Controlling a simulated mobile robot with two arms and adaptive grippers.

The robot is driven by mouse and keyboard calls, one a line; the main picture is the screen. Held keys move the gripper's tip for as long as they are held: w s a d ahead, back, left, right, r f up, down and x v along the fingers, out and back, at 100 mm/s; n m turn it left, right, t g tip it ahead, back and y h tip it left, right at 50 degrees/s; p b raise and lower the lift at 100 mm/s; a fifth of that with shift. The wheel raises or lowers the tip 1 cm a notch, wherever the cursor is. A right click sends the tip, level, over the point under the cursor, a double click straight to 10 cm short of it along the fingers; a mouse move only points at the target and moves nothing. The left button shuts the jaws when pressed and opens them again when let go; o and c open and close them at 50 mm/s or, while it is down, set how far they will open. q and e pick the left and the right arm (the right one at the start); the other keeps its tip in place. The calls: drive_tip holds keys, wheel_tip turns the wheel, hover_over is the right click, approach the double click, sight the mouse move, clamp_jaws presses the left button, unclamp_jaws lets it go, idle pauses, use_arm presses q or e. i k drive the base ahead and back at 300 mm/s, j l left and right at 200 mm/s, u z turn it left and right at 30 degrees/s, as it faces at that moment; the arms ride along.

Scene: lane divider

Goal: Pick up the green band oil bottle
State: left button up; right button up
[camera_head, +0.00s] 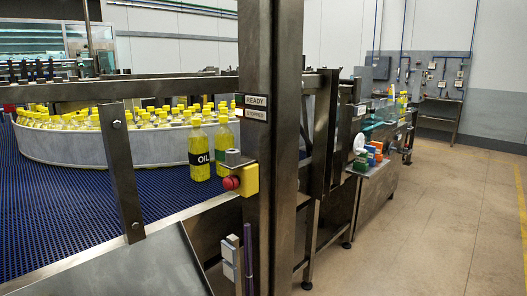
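Two yellow oil bottles stand upright on the blue belt in front of the curved grey rail. The nearer bottle (199,172) has a dark label reading OIL. The other bottle (224,134) stands just right of it and is partly hidden by the steel post and button box. Neither of my grippers is in view.
A steel post (271,60) with READY signs and a red button (231,183) stands in front of the line. A side shelf (372,170) at right holds small coloured containers, one white and green (360,158). The floor (440,220) at right is clear.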

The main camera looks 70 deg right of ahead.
sight(224, 137)
drive_tip(key=z, duration=1.85)
drive_tip(key=i, duration=0.2)
